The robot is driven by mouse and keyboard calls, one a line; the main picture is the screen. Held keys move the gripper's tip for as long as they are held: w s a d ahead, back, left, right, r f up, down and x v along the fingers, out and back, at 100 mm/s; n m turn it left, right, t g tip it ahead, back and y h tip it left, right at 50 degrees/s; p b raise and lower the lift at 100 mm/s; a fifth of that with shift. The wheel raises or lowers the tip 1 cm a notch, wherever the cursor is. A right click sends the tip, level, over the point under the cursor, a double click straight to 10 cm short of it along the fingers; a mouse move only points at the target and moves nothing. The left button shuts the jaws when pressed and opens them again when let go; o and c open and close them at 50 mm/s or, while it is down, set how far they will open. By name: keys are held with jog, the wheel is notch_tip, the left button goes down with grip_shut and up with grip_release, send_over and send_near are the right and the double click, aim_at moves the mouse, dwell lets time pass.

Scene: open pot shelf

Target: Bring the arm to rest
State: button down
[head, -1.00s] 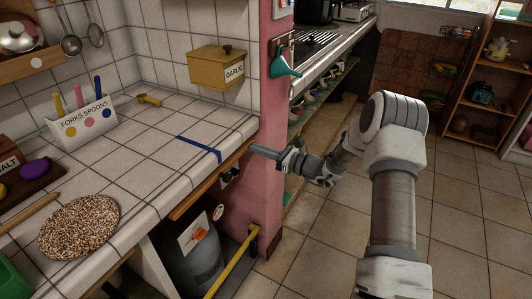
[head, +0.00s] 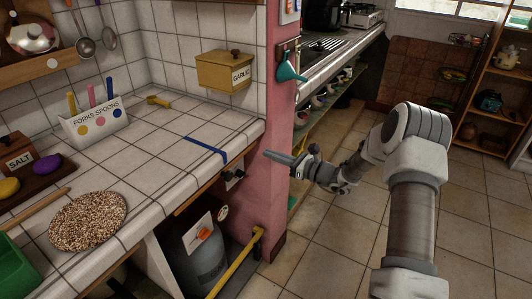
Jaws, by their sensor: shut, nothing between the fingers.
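My arm (head: 415,225) rises at the right of the head view and bends over at its elbow, reaching left. My gripper (head: 268,154) is at its end, just off the front edge of the tiled counter, near the pink pillar. It is shut and holds nothing. It points left, roughly level, and appears apart from the counter and pillar, though the exact gap is hard to tell.
The tiled counter (head: 165,178) at left carries a forks-and-spoons holder (head: 95,127), a round speckled mat (head: 87,221) and a salt box (head: 18,153). The pink pillar (head: 254,195) stands behind my gripper. A gas bottle (head: 200,262) sits below. Floor (head: 335,255) is free around my arm.

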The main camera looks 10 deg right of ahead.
jog(key=p+v, duration=0.1)
jog(key=v, duration=0.8)
jog(key=s+a+r+n+g+h, duration=0.4)
jog(key=s+a+r+n+g, duration=0.55)
jog(key=s+r+n, duration=0.5)
jog(key=s+d+r+n+t+h, duration=0.25)
jog(key=s+n+h, duration=0.25)
jog(key=s, duration=0.5)
jog(key=s+d+r+n+t+h, duration=0.2)
jog(key=s+d+r+n+h, duration=0.25)
jog(key=s, duration=0.55)
notch_tip(320, 180, up, 14)
jog(key=n+p, duration=0.1)
jog(key=p, duration=1.4)
jog(key=shift+f+h+p, duration=0.15)
jog(key=shift+h+p, duration=0.15)
jog(key=shift+h, duration=0.15)
jog(key=shift+a, duration=0.1)
